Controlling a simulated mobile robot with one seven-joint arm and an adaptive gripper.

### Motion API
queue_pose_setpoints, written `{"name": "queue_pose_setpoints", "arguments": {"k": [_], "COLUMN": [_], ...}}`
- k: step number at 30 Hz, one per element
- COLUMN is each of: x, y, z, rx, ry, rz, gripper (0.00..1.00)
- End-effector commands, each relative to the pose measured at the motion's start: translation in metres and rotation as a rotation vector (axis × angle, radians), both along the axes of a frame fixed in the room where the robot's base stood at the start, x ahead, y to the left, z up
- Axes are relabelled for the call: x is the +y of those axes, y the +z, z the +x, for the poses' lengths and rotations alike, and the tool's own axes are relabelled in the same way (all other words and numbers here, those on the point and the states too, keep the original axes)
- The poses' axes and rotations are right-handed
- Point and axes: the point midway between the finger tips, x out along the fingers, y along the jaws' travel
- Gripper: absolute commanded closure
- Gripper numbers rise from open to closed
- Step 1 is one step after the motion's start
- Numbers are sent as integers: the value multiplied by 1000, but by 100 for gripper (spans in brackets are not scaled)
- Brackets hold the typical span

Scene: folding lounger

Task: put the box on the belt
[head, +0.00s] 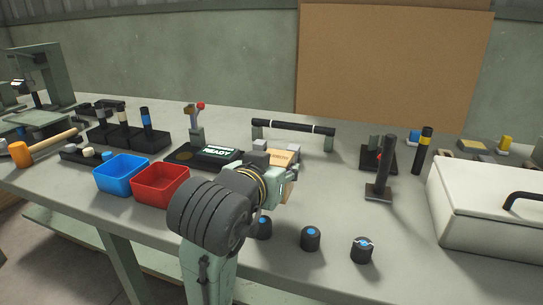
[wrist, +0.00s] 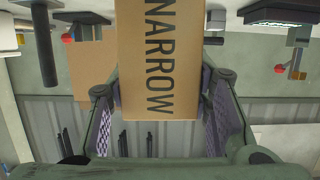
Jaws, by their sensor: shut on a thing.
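A brown cardboard box (wrist: 160,60) marked NARROW fills the upper middle of the wrist view. A small part of the box (head: 287,157) shows in the head view, beyond my wrist and over the workbench. My gripper (wrist: 161,88) is shut on the box, with one finger against each side. In the head view my gripper (head: 276,160) is partly hidden by my own wrist. I cannot tell whether the box touches the bench. I cannot make out a belt in either view.
The workbench (head: 335,190) has a red bin (head: 160,182) and a blue bin (head: 121,174) left of my arm. A READY display (head: 218,152) and a black bar handle (head: 293,126) stand near the box. Several black knobs line the front. A white lidded case (head: 470,195) stands right.

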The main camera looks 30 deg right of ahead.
Motion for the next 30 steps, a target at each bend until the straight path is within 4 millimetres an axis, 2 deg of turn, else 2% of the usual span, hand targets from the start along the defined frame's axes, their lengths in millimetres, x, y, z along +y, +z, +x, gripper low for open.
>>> {"name": "queue_pose_setpoints", "arguments": {"k": [1,16,18,21,24,30], "x": [0,-9,-19,-29,-35,-42], "y": [9,7,-1,-3,-4,-6], "z": [4,23,43,63,77,92], "rx": [5,4,2,2,-2,-2], "ry": [2,6,4,4,4,4], "rz": [2,2,3,2,2,1], "gripper": [88,88,88,88,88,88]}}
